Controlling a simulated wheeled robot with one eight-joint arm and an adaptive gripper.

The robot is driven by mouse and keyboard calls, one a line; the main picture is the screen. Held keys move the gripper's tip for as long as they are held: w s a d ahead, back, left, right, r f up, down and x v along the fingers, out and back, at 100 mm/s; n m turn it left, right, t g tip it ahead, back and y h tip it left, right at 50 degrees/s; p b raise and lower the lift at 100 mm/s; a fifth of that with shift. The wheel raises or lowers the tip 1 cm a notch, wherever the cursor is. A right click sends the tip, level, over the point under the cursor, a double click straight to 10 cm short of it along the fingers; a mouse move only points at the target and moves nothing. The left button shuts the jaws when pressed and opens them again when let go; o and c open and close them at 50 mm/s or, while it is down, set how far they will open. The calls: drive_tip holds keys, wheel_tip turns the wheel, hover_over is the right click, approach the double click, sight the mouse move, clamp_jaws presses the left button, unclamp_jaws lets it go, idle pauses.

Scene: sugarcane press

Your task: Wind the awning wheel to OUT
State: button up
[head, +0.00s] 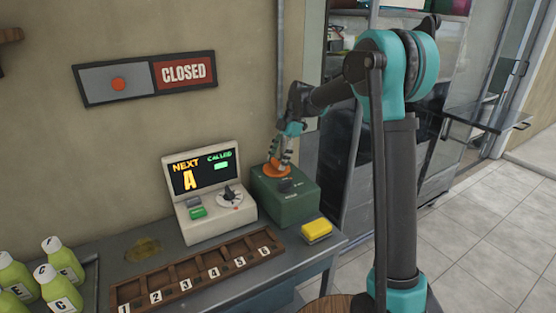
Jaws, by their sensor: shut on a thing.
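The awning wheel (275,171) appears to be the orange round piece on top of a dark green box (283,205). My gripper (281,160) reaches down from above and is shut on the orange wheel. The fingers cover part of the wheel, so its exact grip point is hidden.
A cream display unit (212,192) reading NEXT A stands close left of the green box. A yellow sponge (317,230) lies in front. A numbered wooden rack (200,275) runs along the counter. A CLOSED sign (183,72) hangs on the wall.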

drive_tip(key=shift+n+g+h, duration=0.4)
drive_tip(key=shift+n+h, duration=0.1)
drive_tip(key=shift+n, duration=1.1)
drive_tip(key=o, duration=1.2)
drive_tip(key=shift+c, duration=0.2)
drive_tip(key=v, duration=1.2)
drive_tip(key=shift+w, duration=0.15)
drive_tip(key=shift+a, duration=0.1)
